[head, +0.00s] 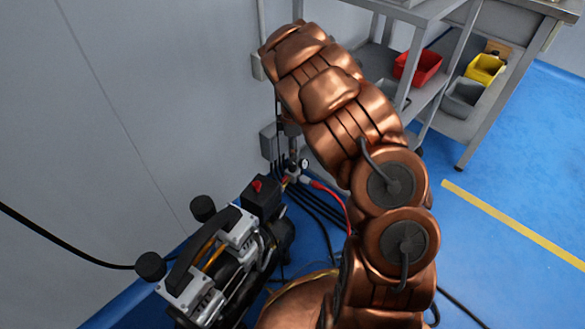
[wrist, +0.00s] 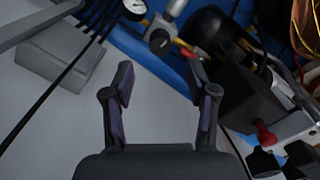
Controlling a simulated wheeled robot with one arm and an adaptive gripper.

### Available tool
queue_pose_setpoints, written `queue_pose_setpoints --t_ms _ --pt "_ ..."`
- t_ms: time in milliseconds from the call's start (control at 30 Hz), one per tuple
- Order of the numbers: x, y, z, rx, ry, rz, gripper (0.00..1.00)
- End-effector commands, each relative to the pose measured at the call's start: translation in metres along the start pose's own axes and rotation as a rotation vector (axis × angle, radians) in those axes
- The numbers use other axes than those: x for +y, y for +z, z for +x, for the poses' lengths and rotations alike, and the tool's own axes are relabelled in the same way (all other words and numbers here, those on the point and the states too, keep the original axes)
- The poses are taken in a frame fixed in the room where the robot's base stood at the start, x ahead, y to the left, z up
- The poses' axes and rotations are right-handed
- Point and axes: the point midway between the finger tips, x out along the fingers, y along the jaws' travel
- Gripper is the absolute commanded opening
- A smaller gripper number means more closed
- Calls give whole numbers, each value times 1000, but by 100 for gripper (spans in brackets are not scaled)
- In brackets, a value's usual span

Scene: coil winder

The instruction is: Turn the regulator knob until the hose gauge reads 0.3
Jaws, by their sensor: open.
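In the wrist view my gripper (wrist: 160,78) is open and empty, its two dark fingers spread apart. Beyond the fingertips, near the top edge, is a fitting with a dark round end (wrist: 159,42), apparently the regulator knob; the fingers do not appear to touch it. A round white-faced gauge (wrist: 135,7) is beside it, cut by the top edge, its reading too small to tell. In the head view the gauge (head: 304,163) shows small above the compressor, next to the red hose (head: 328,190). My arm hides the gripper there.
The compressor (head: 225,262) stands by the grey wall, with a red switch (head: 257,186) on its black box. A grey wall box (wrist: 62,55) and black cables lie left in the wrist view. A metal cart (head: 425,100) with a red bin (head: 417,67) stands behind my arm.

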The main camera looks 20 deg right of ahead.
Motion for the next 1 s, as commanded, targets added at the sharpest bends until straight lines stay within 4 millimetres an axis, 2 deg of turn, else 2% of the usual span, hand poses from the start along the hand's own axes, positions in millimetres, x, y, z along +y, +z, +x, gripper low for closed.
queue_pose_setpoints --t_ms 500,700,1000 --pt "0 0 67 0 -1 -2 58" --pt "0 0 77 1 0 -1 58" --pt "0 0 77 1 0 -1 56"
